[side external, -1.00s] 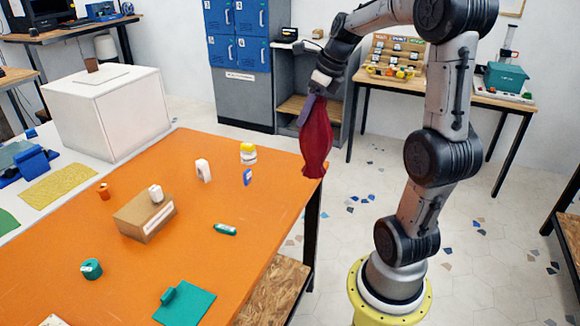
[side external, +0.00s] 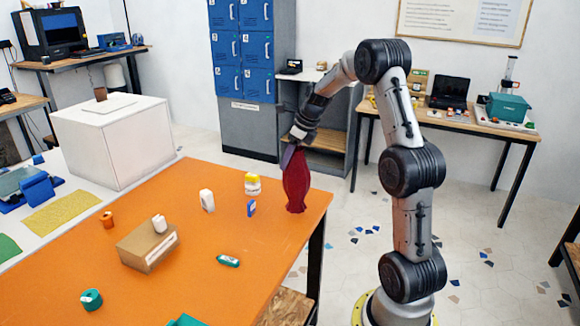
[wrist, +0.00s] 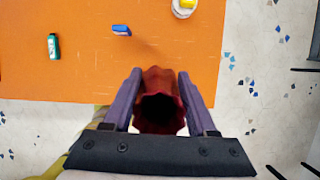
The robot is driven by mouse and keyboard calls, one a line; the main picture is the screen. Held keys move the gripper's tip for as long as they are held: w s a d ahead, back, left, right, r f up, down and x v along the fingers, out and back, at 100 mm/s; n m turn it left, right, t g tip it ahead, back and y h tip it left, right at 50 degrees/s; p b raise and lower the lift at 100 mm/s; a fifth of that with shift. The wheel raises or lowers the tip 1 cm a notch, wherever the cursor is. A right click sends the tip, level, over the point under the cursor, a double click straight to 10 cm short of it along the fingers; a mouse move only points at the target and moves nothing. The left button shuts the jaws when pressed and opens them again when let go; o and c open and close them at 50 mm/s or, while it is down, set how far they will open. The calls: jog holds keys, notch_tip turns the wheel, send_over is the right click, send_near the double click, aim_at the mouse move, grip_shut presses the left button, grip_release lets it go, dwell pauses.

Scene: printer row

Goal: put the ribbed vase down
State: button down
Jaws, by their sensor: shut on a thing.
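The ribbed vase (side external: 296,184) is dark red, with a wide middle and a narrower neck. In the side view it is upright at the right part of the orange table (side external: 243,275), near the right edge. Its base appears at the tabletop; I cannot tell for certain whether it touches. My gripper (side external: 291,156) is shut on the vase's upper part. In the wrist view the open mouth of the vase (wrist: 160,108) shows between the two purple fingers of my gripper (wrist: 159,95). The lower body is mostly hidden there.
Left of the vase stand a yellow-capped white jar (side external: 252,187), a small blue item (side external: 251,209) and a white item (side external: 207,200). A green item (side external: 228,261) lies nearer. A cardboard box (side external: 146,247) sits further left. The table's right edge is close to the vase.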

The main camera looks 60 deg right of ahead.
jog(key=shift+f, duration=1.35)
jog(key=shift+c, duration=1)
grip_release()
jog(key=shift+s+f, duration=0.1)
